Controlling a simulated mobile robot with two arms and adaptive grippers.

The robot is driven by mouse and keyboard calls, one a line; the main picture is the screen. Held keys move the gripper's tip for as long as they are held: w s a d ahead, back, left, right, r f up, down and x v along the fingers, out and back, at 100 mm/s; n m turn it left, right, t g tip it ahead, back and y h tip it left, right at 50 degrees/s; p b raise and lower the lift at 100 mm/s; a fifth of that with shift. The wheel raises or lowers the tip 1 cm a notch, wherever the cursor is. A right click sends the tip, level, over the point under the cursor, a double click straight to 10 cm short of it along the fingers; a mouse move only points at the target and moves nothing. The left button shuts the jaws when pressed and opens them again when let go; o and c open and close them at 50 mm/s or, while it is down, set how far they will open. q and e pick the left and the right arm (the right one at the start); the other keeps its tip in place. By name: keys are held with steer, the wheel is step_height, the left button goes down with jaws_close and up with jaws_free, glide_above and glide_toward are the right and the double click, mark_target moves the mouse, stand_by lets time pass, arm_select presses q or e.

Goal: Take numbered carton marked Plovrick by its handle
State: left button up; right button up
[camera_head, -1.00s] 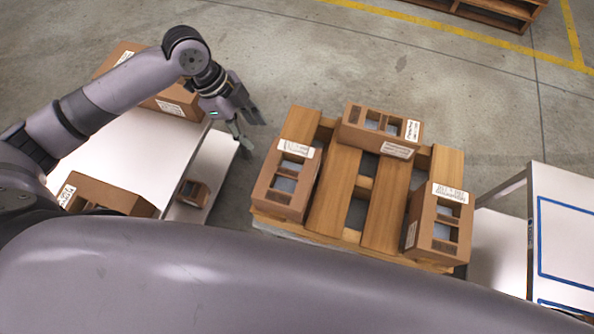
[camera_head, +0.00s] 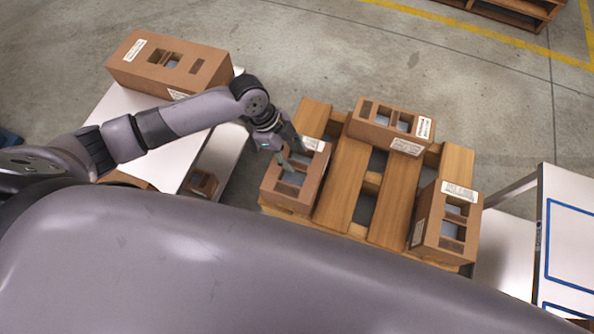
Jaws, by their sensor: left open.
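Three brown cartons with window-like cutouts and white labels rest on a wooden pallet (camera_head: 346,185): a left carton (camera_head: 312,183), a far carton (camera_head: 377,137) and a right carton (camera_head: 428,243). The label print is too small to read, so I cannot tell which one is marked Plovrick. My left gripper (camera_head: 292,156) is open over the left carton, its fingers pointing down at the carton's top near the cutouts. I cannot tell whether they touch it. The gripper hides part of that carton's top. My right gripper is not in view.
A white table (camera_head: 114,112) at the left bears another carton (camera_head: 140,64). A smaller carton (camera_head: 203,184) sits on its lower shelf. A white table with blue lines (camera_head: 575,245) stands at the right. Bare concrete floor lies beyond the pallet.

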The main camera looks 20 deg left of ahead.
mark_target(296, 165)
arm_select(q)
steer(key=p+x, duration=0.1)
steer(key=x, duration=0.4)
steer(key=shift+s+a, duration=0.1)
steer(key=shift+s, duration=0.05)
jaws_close()
stand_by(0.4)
stand_by(0.5)
